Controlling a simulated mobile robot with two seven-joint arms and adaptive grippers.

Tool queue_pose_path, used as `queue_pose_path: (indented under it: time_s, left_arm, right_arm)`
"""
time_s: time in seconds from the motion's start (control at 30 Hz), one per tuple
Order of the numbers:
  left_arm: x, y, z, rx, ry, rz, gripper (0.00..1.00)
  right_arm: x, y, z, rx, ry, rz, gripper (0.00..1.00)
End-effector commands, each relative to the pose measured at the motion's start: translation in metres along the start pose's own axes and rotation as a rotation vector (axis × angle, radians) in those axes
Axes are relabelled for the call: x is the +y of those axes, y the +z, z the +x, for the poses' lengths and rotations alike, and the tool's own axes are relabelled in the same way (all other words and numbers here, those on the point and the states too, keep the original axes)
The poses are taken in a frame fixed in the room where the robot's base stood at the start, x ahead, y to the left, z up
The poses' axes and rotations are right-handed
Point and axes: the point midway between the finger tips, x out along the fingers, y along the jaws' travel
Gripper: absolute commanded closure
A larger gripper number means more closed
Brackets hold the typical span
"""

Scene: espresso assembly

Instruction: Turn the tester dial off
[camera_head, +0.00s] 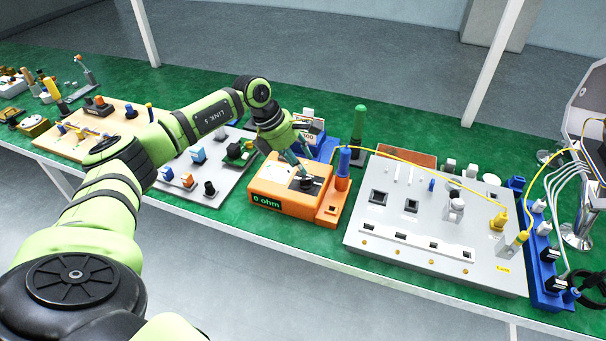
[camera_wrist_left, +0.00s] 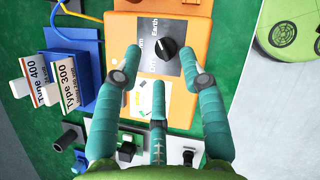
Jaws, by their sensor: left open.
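The orange tester (camera_head: 285,200) stands near the table's front edge, its green display reading "0 ohm". Its black dial (camera_wrist_left: 168,48) sits on a grey panel marked "Earth" and "Ohm" in the left wrist view. The knob's white mark points to the lower left, though its exact setting is hard to read. My left gripper (camera_head: 303,172) is over the tester's top. In the wrist view its teal fingers (camera_wrist_left: 166,75) are spread apart on either side of the dial, with nothing between them touching it. My right gripper is in neither view.
A grey panel board (camera_head: 430,225) with a yellow cable lies to the right. Another grey board (camera_head: 205,170) with switches lies to the left.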

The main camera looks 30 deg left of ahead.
Motion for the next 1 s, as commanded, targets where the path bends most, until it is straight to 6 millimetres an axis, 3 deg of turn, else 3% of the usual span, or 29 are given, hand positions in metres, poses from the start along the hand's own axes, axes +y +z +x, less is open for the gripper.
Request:
queue_pose_path:
  time_s: [0.17, 0.6, 0.93, 1.0]
  left_arm:
    - [0.008, -0.015, -0.001, 0.061, 0.011, 0.003, 0.59]
    - [0.008, -0.017, 0.057, 0.055, 0.01, 0.002, 0.59]
    - [0.008, -0.018, 0.063, 0.054, 0.011, 0.003, 0.59]
    - [0.008, -0.018, 0.062, 0.054, 0.011, 0.003, 0.87]
  right_arm:
    - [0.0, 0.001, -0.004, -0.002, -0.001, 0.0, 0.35]
    - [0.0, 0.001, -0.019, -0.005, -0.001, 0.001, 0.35]
    - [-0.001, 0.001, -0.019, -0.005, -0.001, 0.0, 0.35]
    - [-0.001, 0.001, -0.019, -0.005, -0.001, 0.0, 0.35]
